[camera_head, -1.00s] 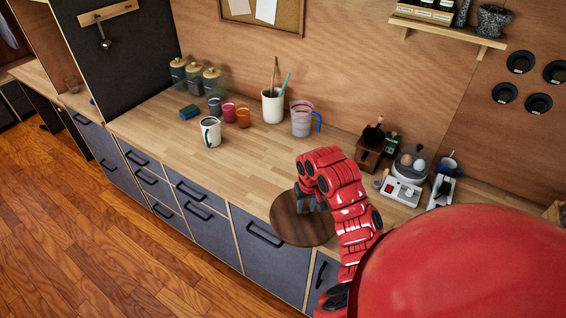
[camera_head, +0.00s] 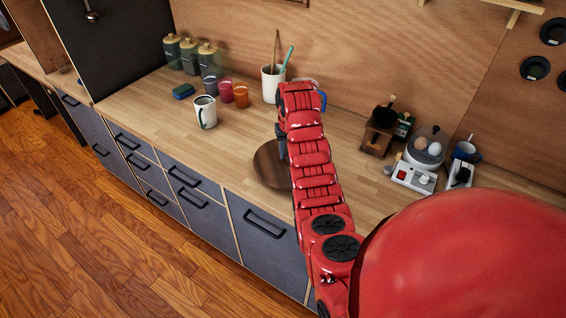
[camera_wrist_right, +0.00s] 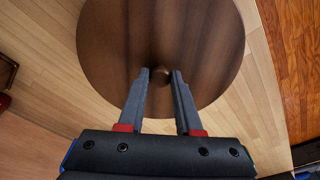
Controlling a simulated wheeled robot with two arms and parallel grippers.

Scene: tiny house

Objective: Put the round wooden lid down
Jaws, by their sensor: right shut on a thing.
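The round wooden lid (camera_head: 268,165) is dark brown and lies flat over the light wood counter (camera_head: 150,110), partly hidden behind my right arm in the head view. In the right wrist view the lid (camera_wrist_right: 205,45) shows its small round knob (camera_wrist_right: 160,75) between the two fingertips. My right gripper (camera_wrist_right: 161,73) is shut on this knob. In the head view the right gripper is mostly hidden by its arm. I cannot tell whether the lid touches the counter or is held just above it. My left gripper is not in view.
A white mug (camera_head: 205,112), orange cup (camera_head: 241,95), pink cup (camera_head: 225,92) and utensil holder (camera_head: 270,84) stand farther back. A coffee grinder (camera_head: 380,135) and egg cooker (camera_head: 425,150) stand to the right. Clear counter lies between the mug and the lid.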

